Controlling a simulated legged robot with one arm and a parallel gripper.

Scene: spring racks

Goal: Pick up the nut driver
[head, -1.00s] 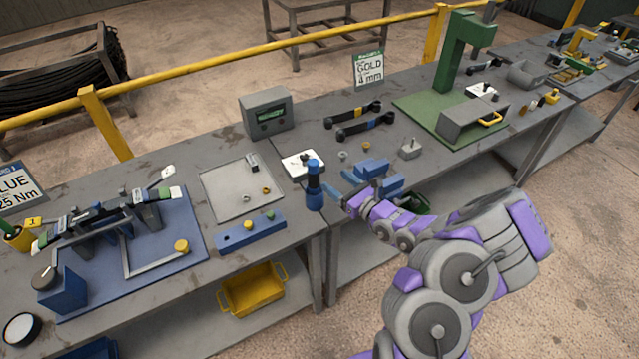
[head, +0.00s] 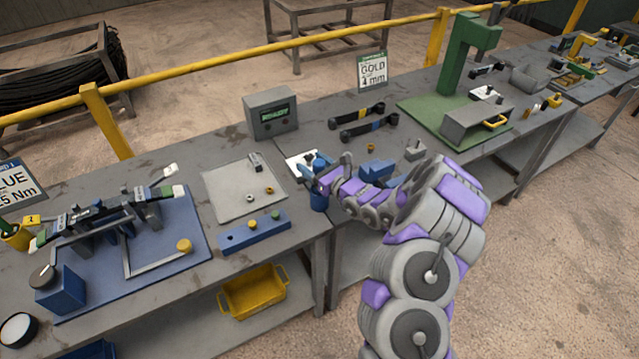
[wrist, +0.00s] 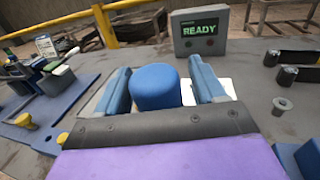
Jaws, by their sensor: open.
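The nut driver stands upright near the bench's front edge, and its blue lower part (head: 319,202) shows below my gripper in the head view. In the wrist view its round blue top (wrist: 155,87) sits between the two blue fingers of my gripper (wrist: 160,66). The fingers are apart, one on each side, with a gap visible at the right finger. Contact at the left finger is hard to tell. In the head view my gripper (head: 314,170) hides most of the driver's upper part.
A white card (head: 297,158) lies behind the driver. A grey box reading READY (head: 270,113) stands farther back. A grey tray (head: 225,198) and a blue block (head: 240,237) are to the left.

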